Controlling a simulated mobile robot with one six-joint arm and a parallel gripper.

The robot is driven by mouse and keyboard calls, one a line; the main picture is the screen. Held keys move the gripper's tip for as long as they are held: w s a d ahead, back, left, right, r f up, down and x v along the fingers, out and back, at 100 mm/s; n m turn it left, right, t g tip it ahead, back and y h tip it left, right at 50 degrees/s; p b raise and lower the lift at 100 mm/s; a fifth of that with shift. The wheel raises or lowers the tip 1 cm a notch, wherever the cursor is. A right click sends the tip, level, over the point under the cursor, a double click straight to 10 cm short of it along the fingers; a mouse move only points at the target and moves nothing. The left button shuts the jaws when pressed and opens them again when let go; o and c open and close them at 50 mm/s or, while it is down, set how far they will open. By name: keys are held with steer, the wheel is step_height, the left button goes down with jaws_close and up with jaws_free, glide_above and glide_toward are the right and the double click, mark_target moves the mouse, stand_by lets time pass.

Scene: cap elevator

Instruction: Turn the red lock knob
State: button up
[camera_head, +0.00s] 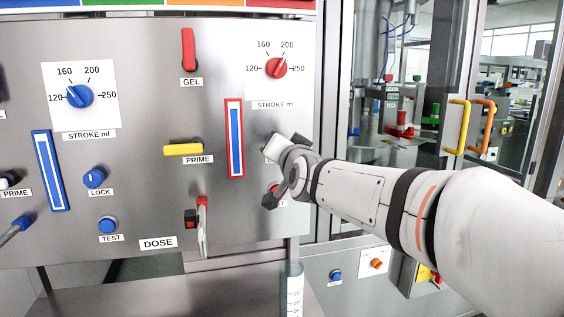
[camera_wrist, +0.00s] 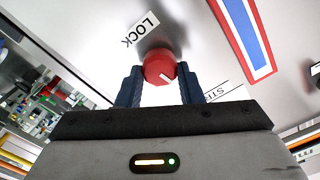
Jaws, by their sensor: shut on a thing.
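The red lock knob (camera_wrist: 160,66) sits on the steel panel beside a LOCK label (camera_wrist: 139,29) in the wrist view. It is round with a white pointer line. My gripper (camera_wrist: 161,80) is shut on the knob, with one dark finger on each side of it. In the head view my gripper (camera_head: 272,172) reaches the right part of the panel and hides the lock knob.
The red stroke dial (camera_head: 276,68) is above my gripper and the red-framed blue strip (camera_head: 235,138) is to its left. A yellow PRIME lever (camera_head: 183,149) and a red-handled dose lever (camera_head: 202,215) are farther left. A red TEST button (camera_head: 273,190) is just below.

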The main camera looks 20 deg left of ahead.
steer(key=shift+f+m+b, duration=0.1)
steer(key=shift+m+b, duration=0.75)
steer(key=shift+m, duration=0.25)
steer(key=o, duration=1)
steer(key=shift+c, duration=0.2)
steer(key=v, duration=0.7)
steer(key=shift+s+d, duration=0.2)
steer(key=shift+s, duration=0.15)
